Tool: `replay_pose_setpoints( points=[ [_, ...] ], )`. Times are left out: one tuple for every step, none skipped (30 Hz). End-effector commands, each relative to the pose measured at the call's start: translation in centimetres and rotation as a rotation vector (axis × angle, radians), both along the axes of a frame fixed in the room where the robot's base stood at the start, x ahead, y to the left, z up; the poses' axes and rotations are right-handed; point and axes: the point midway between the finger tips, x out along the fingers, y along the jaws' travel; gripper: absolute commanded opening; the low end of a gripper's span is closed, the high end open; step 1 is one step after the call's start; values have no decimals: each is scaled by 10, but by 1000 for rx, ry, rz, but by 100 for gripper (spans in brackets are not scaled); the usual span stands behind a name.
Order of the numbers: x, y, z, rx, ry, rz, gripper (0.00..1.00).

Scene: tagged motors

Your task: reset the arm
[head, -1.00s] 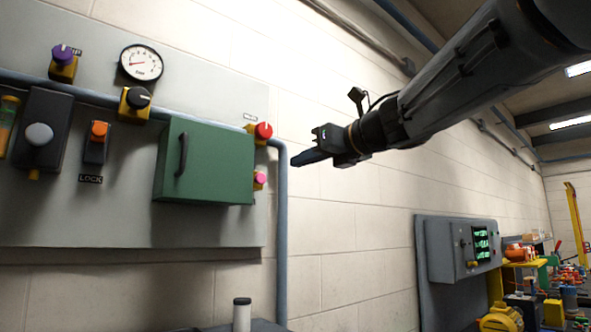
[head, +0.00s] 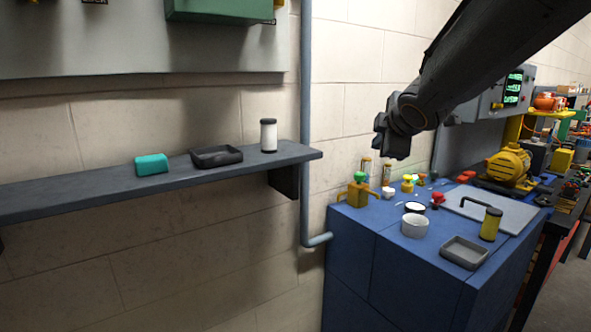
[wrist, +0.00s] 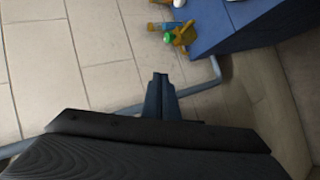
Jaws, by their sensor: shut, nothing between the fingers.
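My arm reaches in from the upper right of the head view. My gripper (head: 388,146) hangs at its end, dark and small, against the pale block wall and above the back left of the blue cabinet (head: 350,245). In the wrist view my gripper (wrist: 160,82) shows two blue-grey fingers close together, with nothing between them. The fingertips are apart from the wall, the pipe and the cabinet as seen there.
A wall shelf (head: 80,196) holds a teal block (head: 151,165), a black tray (head: 217,157) and a white cylinder (head: 268,136). A vertical pipe (head: 305,120) runs beside it.

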Motion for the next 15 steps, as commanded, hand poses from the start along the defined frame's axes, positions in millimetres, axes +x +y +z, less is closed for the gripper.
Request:
replay_pose_setpoints(
  points=[
    [-14,-6,-35,79,77,-78,0],
    [-23,-9,-54,129,120,-129,0],
    [-35,-12,-78,191,177,-198,0],
    [-46,-14,-95,236,219,-250,0],
    [-57,-16,-113,280,262,-303,0],
    [-73,-18,-135,336,318,-375,0],
    [-86,-19,-152,377,360,-431,0],
    [-100,-19,-167,415,402,-487,0],
    [-119,-19,-187,465,457,-564,0],
    [-134,-19,-202,500,498,-622,0],
    [-149,-17,-215,534,538,-680,0],
    [-169,-16,-231,574,589,-757,0],
    [-184,-14,-243,602,625,-812,0],
    [-198,-12,-252,628,658,-865,0],
    [-216,-9,-263,657,699,-933,0]
  ],
)
